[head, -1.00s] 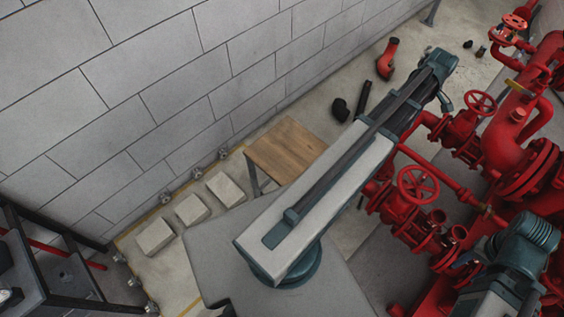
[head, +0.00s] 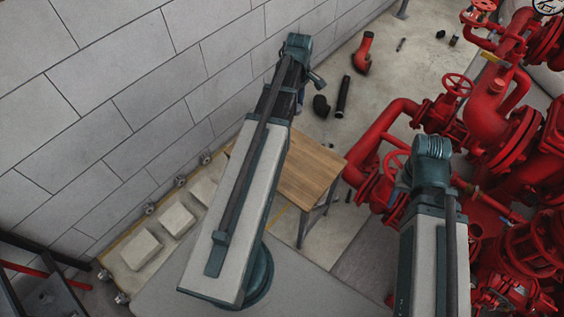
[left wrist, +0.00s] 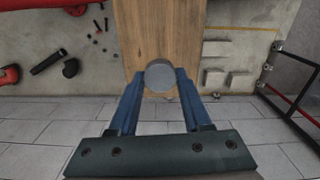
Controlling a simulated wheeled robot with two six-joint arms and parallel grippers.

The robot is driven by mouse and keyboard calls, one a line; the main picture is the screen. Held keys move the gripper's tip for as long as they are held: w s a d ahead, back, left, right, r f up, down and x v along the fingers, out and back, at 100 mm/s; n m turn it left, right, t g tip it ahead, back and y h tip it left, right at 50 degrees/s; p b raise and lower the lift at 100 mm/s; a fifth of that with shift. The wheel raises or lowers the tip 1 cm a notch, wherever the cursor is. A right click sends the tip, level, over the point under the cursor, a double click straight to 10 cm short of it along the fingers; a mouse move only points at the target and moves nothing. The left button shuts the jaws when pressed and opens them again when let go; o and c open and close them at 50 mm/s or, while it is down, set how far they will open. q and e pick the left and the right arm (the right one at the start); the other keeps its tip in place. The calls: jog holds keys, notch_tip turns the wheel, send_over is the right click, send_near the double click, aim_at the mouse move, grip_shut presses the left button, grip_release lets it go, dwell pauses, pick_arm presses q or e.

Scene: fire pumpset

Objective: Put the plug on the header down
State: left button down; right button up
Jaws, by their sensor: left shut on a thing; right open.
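The plug (left wrist: 160,75) is a grey round piece in the left wrist view. My left gripper (left wrist: 161,80) is shut on it, one blue finger on each side. The plug shows against the near edge of a wooden table (left wrist: 160,28); I cannot tell its height above the top. The table top also shows in the head view (head: 312,168), partly behind my left arm. The red pump pipework (head: 500,120) stands at the right; I cannot tell which part is the header. My right gripper shows poorly near the end of my right arm, in front of the red pipes.
Pale blocks (head: 140,250) lie on the floor left of the table. A red pipe elbow (head: 363,55), a black elbow (head: 321,106) and a black pipe (head: 343,97) lie on the floor beyond it. A grey block wall (head: 120,120) bounds the left. The visible table top looks bare.

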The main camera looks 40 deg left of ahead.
pick_arm(q)
jog(key=s+d+f+m+b, duration=0.1)
jog(key=s+f+m+b, duration=0.1)
jog(key=s+f+b, duration=0.2)
jog(key=s+d+f+m+b, duration=0.2)
jog(key=s+f+b, duration=0.2)
jog(key=f+b, duration=0.7)
jog(key=s+d+f+m+b, duration=0.2)
jog(key=s+f+b, duration=0.3)
jog(key=f+b, duration=0.3)
notch_tip(320, 180, down, 3)
jog(key=shift+d+r, duration=0.1)
jog(key=shift+r, duration=0.05)
pick_arm(e)
notch_tip(320, 180, down, 26)
jog(key=shift+r, duration=0.15)
pick_arm(q)
jog(key=shift+w, duration=0.1)
